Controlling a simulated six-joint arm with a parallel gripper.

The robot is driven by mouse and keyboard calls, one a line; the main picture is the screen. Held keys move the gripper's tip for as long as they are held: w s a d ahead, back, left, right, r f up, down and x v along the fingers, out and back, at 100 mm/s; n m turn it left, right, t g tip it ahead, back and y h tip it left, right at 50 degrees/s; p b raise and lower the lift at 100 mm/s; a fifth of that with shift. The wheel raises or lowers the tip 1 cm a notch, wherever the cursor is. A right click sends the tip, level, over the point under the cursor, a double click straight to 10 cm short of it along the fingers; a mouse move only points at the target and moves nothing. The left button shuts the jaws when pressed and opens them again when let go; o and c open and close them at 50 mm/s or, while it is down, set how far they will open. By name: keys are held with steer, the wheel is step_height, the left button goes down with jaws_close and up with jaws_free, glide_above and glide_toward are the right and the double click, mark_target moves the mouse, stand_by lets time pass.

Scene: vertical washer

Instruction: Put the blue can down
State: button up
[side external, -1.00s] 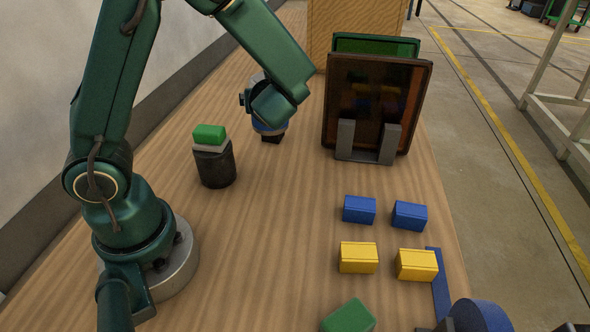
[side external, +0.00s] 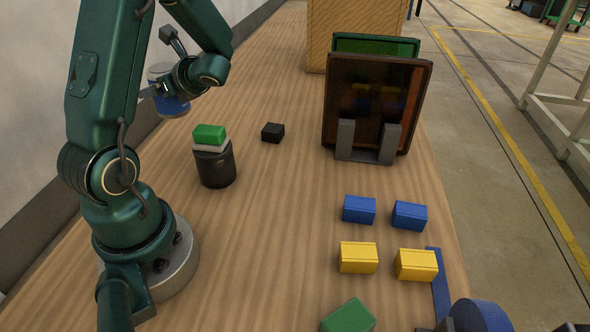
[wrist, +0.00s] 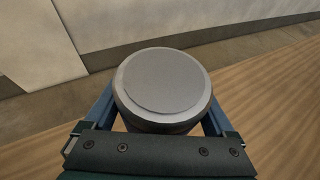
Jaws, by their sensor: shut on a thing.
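The blue can (side external: 171,106) has a silver top and a blue band. My gripper (side external: 163,92) is shut on it and holds it upright near the wall on the left side of the table. In the wrist view the can's grey round lid (wrist: 163,82) sits between the two fingers of my gripper (wrist: 160,112). The can looks raised above the table, but its lower end's gap to the surface is hard to judge.
A small black block (side external: 273,132) stands on the wooden table (side external: 270,215). A black cylinder (side external: 216,169) carries a green block (side external: 209,134). Blue blocks (side external: 359,209) and yellow blocks (side external: 358,257) lie at the right. The table's middle is clear.

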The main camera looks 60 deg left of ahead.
steer(key=w+f, duration=0.2)
steer(key=w, duration=0.1)
steer(key=w+d+f, duration=0.1)
steer(key=w+f, duration=0.1)
steer(key=w, duration=0.1)
steer(key=w+f, duration=0.1)
steer(key=w, duration=0.2)
steer(key=shift+w+d+f, duration=0.25)
steer(key=shift+w+f, duration=0.1)
steer(key=shift+f, duration=2.05)
steer(key=shift+f, duration=0.1)
steer(key=o, duration=1.5)
steer(key=v, duration=1.2)
steer(key=shift+d, duration=0.1)
